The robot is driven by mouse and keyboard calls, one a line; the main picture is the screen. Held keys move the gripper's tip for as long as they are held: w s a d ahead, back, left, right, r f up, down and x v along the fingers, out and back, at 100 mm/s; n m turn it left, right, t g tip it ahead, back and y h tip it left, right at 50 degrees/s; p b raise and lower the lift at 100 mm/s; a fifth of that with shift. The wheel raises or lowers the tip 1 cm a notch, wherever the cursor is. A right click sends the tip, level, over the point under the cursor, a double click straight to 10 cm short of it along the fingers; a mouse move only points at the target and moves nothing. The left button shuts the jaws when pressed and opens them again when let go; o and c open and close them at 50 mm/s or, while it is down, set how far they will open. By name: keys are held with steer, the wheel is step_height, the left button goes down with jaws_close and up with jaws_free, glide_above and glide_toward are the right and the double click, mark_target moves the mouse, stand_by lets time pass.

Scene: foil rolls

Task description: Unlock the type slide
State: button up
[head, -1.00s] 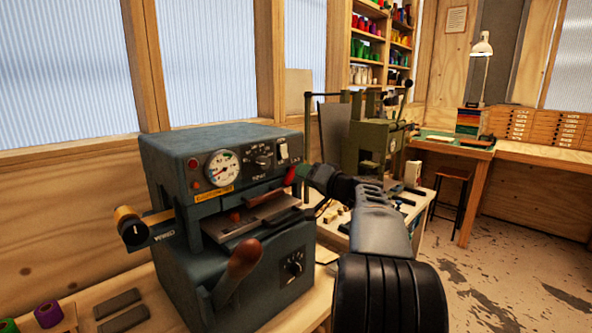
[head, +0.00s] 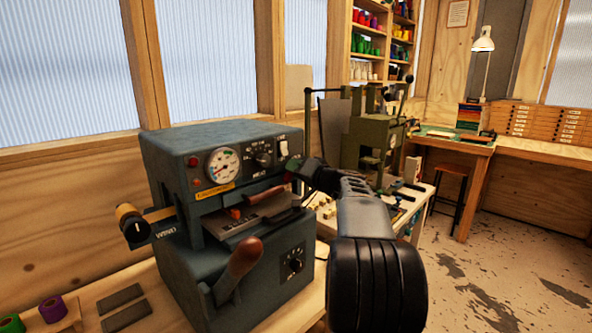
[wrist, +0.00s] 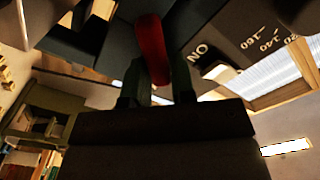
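The type slide (head: 250,222) sits in the front opening of the blue-grey foil machine (head: 200,152), with a small orange-red piece (head: 236,212) near its inner end. A red lever (wrist: 152,50) on the machine shows large in the wrist view. My gripper (wrist: 158,85) has one finger on each side of the red lever's near end, close against it, and looks shut on it. In the head view my gripper (head: 297,168) is at the machine's front right corner and hides most of the lever. The contact itself is dark.
A brown-handled lever (head: 240,260) sticks out low on the machine's front. A green press (head: 375,140) stands behind to the right. Dark bars (head: 122,305) lie on the bench at the left.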

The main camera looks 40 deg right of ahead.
jaws_close()
steer(key=shift+m, duration=0.3)
steer(key=m+b, duration=0.1)
steer(key=m, duration=0.1)
steer(key=shift+f+m+b, duration=0.1)
steer(key=shift+m+b, duration=0.3)
steer(key=m, duration=0.5)
steer(key=shift+m, duration=0.4)
steer(key=shift+o, duration=2.1)
jaws_free()
steer(key=shift+s, duration=0.1)
